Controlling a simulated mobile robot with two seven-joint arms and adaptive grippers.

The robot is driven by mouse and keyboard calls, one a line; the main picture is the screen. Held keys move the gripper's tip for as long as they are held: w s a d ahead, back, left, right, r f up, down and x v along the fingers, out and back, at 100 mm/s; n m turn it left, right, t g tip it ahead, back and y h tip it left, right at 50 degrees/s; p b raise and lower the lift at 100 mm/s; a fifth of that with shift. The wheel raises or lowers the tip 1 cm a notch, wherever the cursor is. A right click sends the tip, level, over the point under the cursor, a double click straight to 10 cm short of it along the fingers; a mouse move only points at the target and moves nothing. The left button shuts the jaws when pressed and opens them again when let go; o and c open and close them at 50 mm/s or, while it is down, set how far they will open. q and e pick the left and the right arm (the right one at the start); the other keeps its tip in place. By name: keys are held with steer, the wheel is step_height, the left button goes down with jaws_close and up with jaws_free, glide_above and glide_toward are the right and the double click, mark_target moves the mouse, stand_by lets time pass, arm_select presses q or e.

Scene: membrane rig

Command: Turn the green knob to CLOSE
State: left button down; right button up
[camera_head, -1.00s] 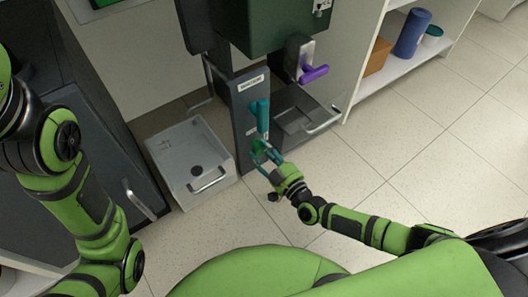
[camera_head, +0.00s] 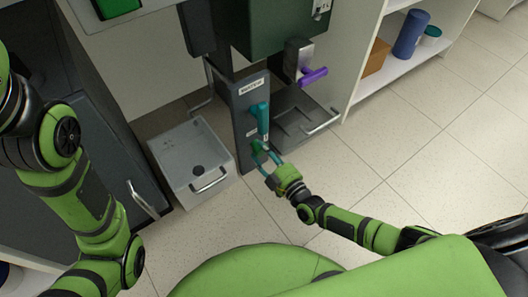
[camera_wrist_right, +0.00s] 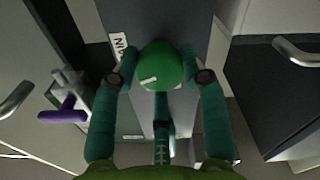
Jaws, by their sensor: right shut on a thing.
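The green knob (camera_wrist_right: 160,68) is a round green cap with a small pale mark, in the middle of the right wrist view. My right gripper (camera_wrist_right: 160,78) has its two teal fingers on either side of the knob and is shut on it. In the head view my right gripper (camera_head: 267,157) is at the lower front of the dark panel (camera_head: 246,105), and the knob is mostly hidden there. My left gripper is outside the head view; only my left arm shows at the left.
A purple handle (camera_head: 313,75) is up to the right. A grey box (camera_head: 180,150) with a handle stands left of the panel. Open floor (camera_head: 420,170) lies to the right.

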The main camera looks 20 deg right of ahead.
steer(key=shift+r+n+p, duration=0.1)
steer(key=shift+n+p, duration=0.4)
steer(key=shift+n, duration=0.1)
steer(key=shift+n+p, duration=0.35)
steer(key=shift+n, duration=0.85)
steer(key=shift+n+p, duration=0.4)
steer(key=shift+n, duration=1.1)
